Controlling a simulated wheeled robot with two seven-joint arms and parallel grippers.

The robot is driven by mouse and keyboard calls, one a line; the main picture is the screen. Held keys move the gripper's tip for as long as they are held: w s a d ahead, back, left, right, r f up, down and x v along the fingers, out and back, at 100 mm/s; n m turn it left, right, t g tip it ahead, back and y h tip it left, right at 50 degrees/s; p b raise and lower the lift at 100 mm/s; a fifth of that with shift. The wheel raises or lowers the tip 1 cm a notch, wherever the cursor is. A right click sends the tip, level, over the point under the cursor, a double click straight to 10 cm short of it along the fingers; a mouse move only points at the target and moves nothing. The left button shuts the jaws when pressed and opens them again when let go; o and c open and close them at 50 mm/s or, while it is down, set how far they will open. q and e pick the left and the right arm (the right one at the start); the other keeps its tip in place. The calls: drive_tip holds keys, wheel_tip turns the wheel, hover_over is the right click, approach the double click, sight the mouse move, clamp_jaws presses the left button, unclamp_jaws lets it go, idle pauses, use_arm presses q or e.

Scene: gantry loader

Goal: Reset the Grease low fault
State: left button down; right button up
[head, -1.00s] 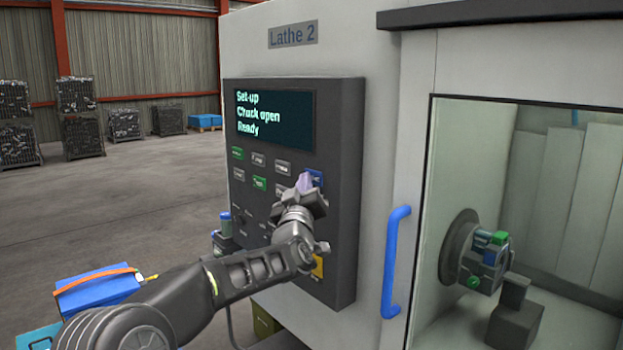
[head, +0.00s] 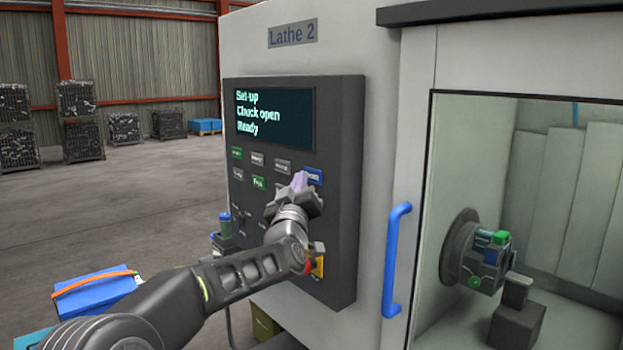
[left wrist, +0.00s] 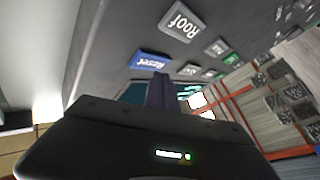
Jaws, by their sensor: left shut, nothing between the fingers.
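The control panel (head: 345,240) of the machine marked Lathe 2 faces me. Its screen (head: 270,120) reads "Set-up", "Chuck open", "Ready"; no grease fault text shows. The blue Reset button (head: 313,176) is at the panel's upper right; it also shows in the left wrist view (left wrist: 150,61), where its label reads Reset. My left gripper (head: 299,181) is shut and empty. Its fingertips are just below and left of the blue button in the head view; whether they touch the panel I cannot tell. My right gripper is not in view.
A blue door handle (head: 396,258) stands right of the panel. Behind the glass is a chuck (head: 462,250). A yellow switch plate (head: 317,262) is low on the panel, beside my left wrist. A blue box (head: 95,292) is at lower left. Open floor lies behind.

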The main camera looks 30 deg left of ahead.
use_arm(q)
drive_tip(key=s+b, duration=0.1)
drive_tip(key=s+a+b, duration=0.1)
drive_tip(key=s+b, duration=0.2)
drive_tip(key=shift+s+a, duration=0.25)
drive_tip(key=shift+s, duration=0.15)
idle(0.9)
